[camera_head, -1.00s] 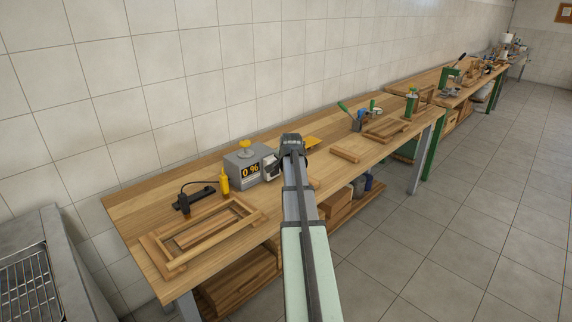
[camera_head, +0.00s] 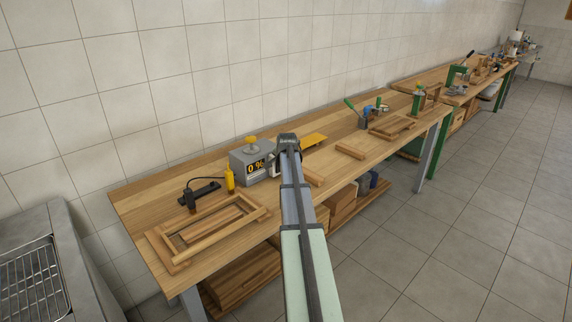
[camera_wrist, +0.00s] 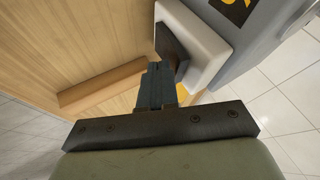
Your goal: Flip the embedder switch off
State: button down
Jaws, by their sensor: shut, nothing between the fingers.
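The embedder (camera_head: 245,164) is a grey box with a yellow knob on top and a display reading 0 %. It stands on the workbench, left of my gripper. In the wrist view its grey body (camera_wrist: 262,52) is at the upper right. A white plate (camera_wrist: 208,38) on it carries a dark switch (camera_wrist: 171,44). My gripper (camera_wrist: 157,72) is shut and empty, its tips at the lower edge of the switch; I cannot tell whether they touch. In the head view my gripper (camera_head: 287,143) hides most of the plate and the switch.
A yellow-handled tool (camera_head: 230,180), a black tool in a holder (camera_head: 198,192) and a wooden frame (camera_head: 165,262) lie left on the workbench (camera_head: 135,203). A yellow piece (camera_head: 314,139) and a wooden strip (camera_head: 350,152) lie right of the gripper. Bare bench lies between them.

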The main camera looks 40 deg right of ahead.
jog(key=shift+w+r, duration=0.15)
jog(key=shift+w, duration=0.3)
jog(key=shift+r, duration=0.1)
jog(key=shift+r, duration=0.7)
jog(key=shift+s, duration=0.1)
jog(key=s+d+v, duration=0.1)
jog(key=v, duration=1.1)
dwell(0.6)
